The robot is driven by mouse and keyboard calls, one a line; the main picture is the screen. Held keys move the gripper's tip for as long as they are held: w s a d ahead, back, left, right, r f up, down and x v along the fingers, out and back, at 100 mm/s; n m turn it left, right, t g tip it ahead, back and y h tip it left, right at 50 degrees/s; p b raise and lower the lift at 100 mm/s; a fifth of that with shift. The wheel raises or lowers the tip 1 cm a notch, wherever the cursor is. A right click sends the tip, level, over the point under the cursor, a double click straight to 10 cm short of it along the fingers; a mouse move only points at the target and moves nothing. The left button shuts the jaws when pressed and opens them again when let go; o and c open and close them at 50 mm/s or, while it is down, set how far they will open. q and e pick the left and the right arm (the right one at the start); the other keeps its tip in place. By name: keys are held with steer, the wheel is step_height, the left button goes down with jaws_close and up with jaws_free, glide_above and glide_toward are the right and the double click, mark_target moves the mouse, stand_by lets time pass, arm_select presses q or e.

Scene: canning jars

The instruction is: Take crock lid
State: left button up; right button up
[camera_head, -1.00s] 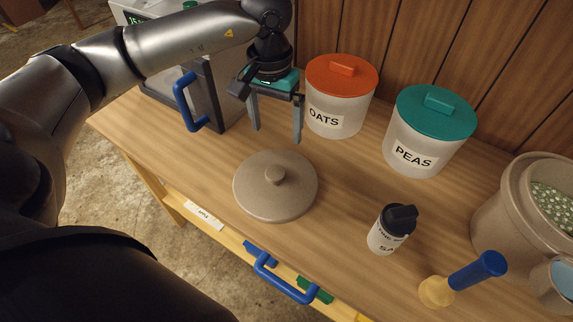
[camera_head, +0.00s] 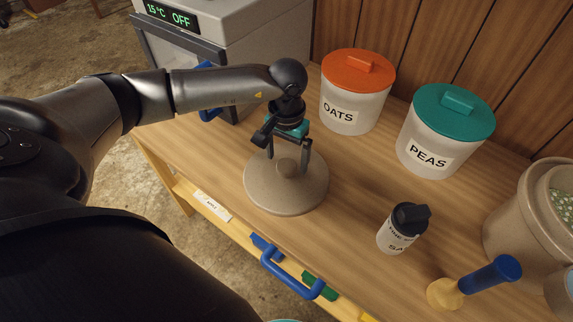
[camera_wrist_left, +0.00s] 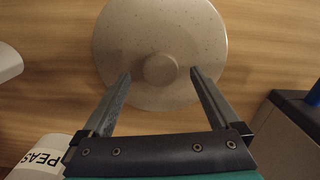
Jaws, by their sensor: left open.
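The crock lid (camera_head: 262,190) is a round, speckled beige disc with a round knob (camera_head: 286,168) in its middle. It lies flat on the wooden counter. My left gripper (camera_head: 288,160) is open over the lid, fingers pointing down on either side of the knob. In the left wrist view the lid (camera_wrist_left: 160,30) fills the upper middle. The knob (camera_wrist_left: 160,70) shows there between the tips of the open left gripper (camera_wrist_left: 160,74), with a gap on each side. My right gripper is not in view.
The oats canister (camera_head: 352,105) and peas canister (camera_head: 440,135) stand behind and right. A grey appliance (camera_head: 255,45) is at the back left.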

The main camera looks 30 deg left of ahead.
arm_select(q)
steer(key=shift+f, duration=0.95)
steer(key=shift+c, duration=0.2)
jaws_close()
steer(key=shift+w+r, duration=0.1)
